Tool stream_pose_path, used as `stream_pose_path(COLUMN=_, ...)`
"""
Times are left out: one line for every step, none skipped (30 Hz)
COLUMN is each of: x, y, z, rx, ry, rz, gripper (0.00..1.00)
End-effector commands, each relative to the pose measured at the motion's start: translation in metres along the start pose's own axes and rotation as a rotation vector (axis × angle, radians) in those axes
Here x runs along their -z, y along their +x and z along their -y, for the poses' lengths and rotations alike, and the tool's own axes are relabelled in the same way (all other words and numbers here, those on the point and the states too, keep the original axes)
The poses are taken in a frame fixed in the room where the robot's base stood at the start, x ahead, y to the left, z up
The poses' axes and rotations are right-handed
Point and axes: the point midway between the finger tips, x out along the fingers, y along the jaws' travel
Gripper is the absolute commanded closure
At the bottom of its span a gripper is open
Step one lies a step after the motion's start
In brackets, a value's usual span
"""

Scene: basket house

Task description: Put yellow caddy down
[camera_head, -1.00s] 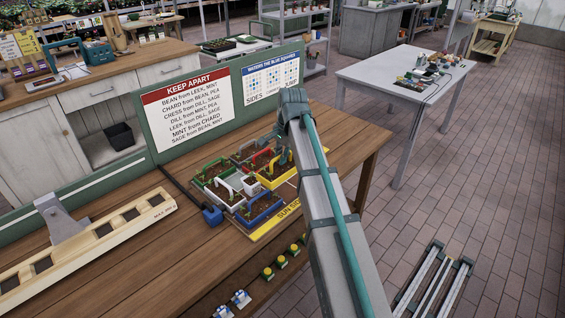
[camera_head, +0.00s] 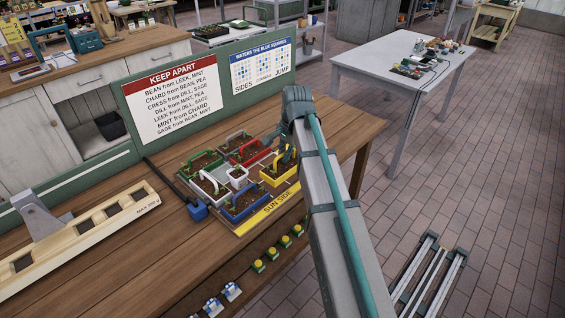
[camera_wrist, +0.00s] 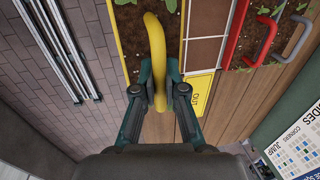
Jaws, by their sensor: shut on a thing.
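The yellow caddy (camera_head: 279,177), a planter with soil, small plants and a tall handle, is at the right end of the marked tray (camera_head: 243,229), beside the red caddy (camera_head: 256,158). I cannot tell whether its base touches the tray. My gripper (camera_head: 287,154) is at its handle, partly hidden by my arm. In the wrist view, the gripper (camera_wrist: 157,78) is shut on the yellow handle (camera_wrist: 154,38), one finger on each side. The soil box of the yellow caddy shows at the top (camera_wrist: 146,32).
A sign board (camera_head: 177,97) stands behind. Bare bench (camera_head: 321,135) lies at the right.

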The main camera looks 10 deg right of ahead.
Motion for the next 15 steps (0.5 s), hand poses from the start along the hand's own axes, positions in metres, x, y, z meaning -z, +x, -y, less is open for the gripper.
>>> stream_pose_path(x=0.01, y=0.004, z=0.012, rx=-0.002, ry=0.0, rz=0.001, gripper=1.0)
stream_pose_path(x=0.012, y=0.012, z=0.013, rx=-0.002, ry=0.0, rz=0.002, gripper=1.0)
stream_pose_path(x=0.015, y=0.02, z=0.015, rx=-0.003, ry=0.0, rz=0.002, gripper=1.0)
stream_pose_path(x=0.018, y=0.026, z=0.018, rx=-0.002, ry=0.0, rz=0.002, gripper=1.0)
stream_pose_path(x=0.02, y=0.032, z=0.019, rx=-0.002, ry=0.0, rz=0.002, gripper=1.0)
stream_pose_path(x=0.023, y=0.038, z=0.022, rx=-0.002, ry=0.0, rz=0.002, gripper=1.0)
stream_pose_path(x=0.025, y=0.042, z=0.024, rx=-0.001, ry=-0.001, rz=0.001, gripper=1.0)
stream_pose_path(x=0.026, y=0.047, z=0.025, rx=-0.001, ry=-0.001, rz=0.001, gripper=1.0)
stream_pose_path(x=0.028, y=0.051, z=0.026, rx=-0.001, ry=-0.001, rz=0.001, gripper=1.0)
stream_pose_path(x=0.029, y=0.053, z=0.028, rx=-0.001, ry=-0.001, rz=0.001, gripper=1.0)
stream_pose_path(x=0.03, y=0.056, z=0.028, rx=0.0, ry=-0.001, rz=0.0, gripper=1.0)
stream_pose_path(x=0.031, y=0.058, z=0.029, rx=0.0, ry=-0.001, rz=0.0, gripper=1.0)
stream_pose_path(x=0.032, y=0.059, z=0.029, rx=0.001, ry=-0.001, rz=0.0, gripper=1.0)
stream_pose_path(x=0.032, y=0.06, z=0.03, rx=0.001, ry=-0.001, rz=0.0, gripper=1.0)
stream_pose_path(x=0.033, y=0.062, z=0.03, rx=0.001, ry=-0.001, rz=0.0, gripper=1.0)
